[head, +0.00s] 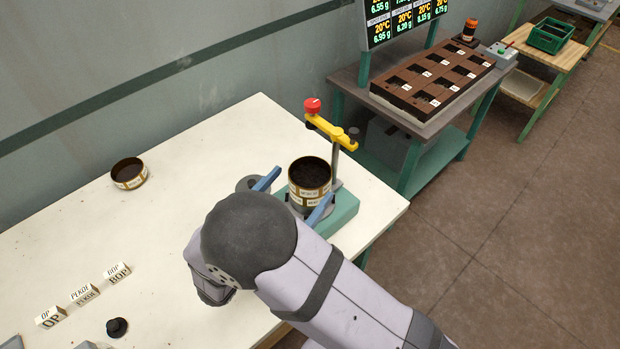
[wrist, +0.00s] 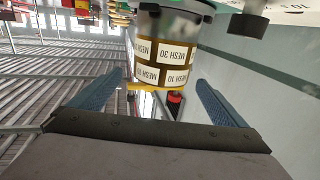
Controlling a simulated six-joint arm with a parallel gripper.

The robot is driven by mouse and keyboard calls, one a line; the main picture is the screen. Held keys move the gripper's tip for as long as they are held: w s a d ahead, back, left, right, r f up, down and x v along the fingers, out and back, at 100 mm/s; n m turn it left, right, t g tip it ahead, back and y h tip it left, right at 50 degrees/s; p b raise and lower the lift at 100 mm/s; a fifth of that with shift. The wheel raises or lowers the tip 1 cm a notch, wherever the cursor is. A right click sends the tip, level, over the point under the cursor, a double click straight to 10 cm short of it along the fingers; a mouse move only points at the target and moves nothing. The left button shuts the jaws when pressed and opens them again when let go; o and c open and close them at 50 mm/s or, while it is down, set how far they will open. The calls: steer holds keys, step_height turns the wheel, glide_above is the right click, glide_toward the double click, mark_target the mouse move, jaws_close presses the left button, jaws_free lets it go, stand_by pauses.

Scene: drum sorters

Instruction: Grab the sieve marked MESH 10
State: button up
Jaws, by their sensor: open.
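The MESH 10 sieve (head: 311,176) is the upper ring of a brass-coloured stack, with dark material inside its open top. It also shows in the wrist view (wrist: 165,76), where the picture is upside down. The MESH 30 sieve (wrist: 168,50) sits directly beneath it. The stack stands on a teal-based stand (head: 345,207). My gripper (head: 305,184) is open, its two blue fingers on either side of the stack. In the wrist view the fingers (wrist: 161,82) flank the MESH 10 level with visible gaps. Contact is not evident.
A yellow clamp arm (head: 332,132) with a red knob (head: 312,105) rises behind the stack. A separate round sieve (head: 129,173) lies left on the white table (head: 215,150). Label blocks (head: 84,294) and a black knob (head: 117,327) are front left. The table's middle is clear.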

mark_target(310, 180)
steer(key=shift+p+x, duration=1.45)
steer(key=shift+x, duration=1.5)
steer(key=shift+c, duration=0.3)
steer(key=c, duration=1.1)
steer(key=shift+c, duration=0.2)
steer(key=shift+a+r, duration=0.1)
steer(key=shift+r, duration=0.15)
step_height(310, 180, up, 17)
steer(key=b, duration=0.3)
steer(key=shift+r, duration=0.25)
